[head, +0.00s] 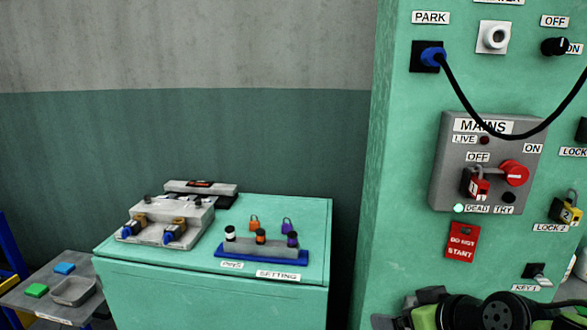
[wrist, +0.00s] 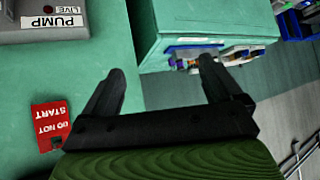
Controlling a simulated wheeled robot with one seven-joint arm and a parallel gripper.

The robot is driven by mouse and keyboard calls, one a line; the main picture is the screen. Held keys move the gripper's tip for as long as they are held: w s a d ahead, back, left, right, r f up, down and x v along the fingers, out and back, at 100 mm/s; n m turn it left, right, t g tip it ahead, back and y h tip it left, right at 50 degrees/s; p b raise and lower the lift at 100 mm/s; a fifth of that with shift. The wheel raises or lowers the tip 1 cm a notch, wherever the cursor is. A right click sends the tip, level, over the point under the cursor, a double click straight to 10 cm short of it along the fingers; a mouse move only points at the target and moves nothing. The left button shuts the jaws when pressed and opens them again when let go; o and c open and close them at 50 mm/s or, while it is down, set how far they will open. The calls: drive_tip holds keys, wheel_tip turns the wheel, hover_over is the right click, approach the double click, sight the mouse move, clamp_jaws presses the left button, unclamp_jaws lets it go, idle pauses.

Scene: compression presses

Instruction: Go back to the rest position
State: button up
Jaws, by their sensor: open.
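My gripper (wrist: 162,82) shows in the wrist view with its two dark fingers spread apart and nothing between them. Part of my arm shows at the bottom right of the head view, in front of the green press panel (head: 405,190); the fingertips are not visible there. In the wrist view the panel with a red DO NOT START tag (wrist: 50,125) lies left of the fingers, and a grey PUMP box (wrist: 60,22) is at the top left. The gripper appears apart from everything around it.
A green cabinet (head: 215,300) with a blue rack (head: 262,252) and a grey fixture (head: 165,222) stands left of the panel. A grey MAINS box (head: 445,160) with a red padlock (head: 476,187) projects from the panel. A black cable (head: 465,100) hangs from the PARK socket.

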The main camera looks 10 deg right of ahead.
drive_tip(key=s+a+f+m+g+h, duration=0.1)
drive_tip(key=s+a+g, duration=0.1)
drive_tip(key=s+a, duration=0.45)
drive_tip(key=s+a+f+m+g+h, duration=0.15)
drive_tip(key=s+a, duration=0.25)
drive_tip(key=s, duration=0.6)
wheel_tip(320, 180, up, 15)
drive_tip(key=p, duration=1.4)
drive_tip(key=shift+d+p, duration=0.15)
drive_tip(key=shift+p, duration=0.15)
drive_tip(key=shift+n, duration=0.25)
idle(2.4)
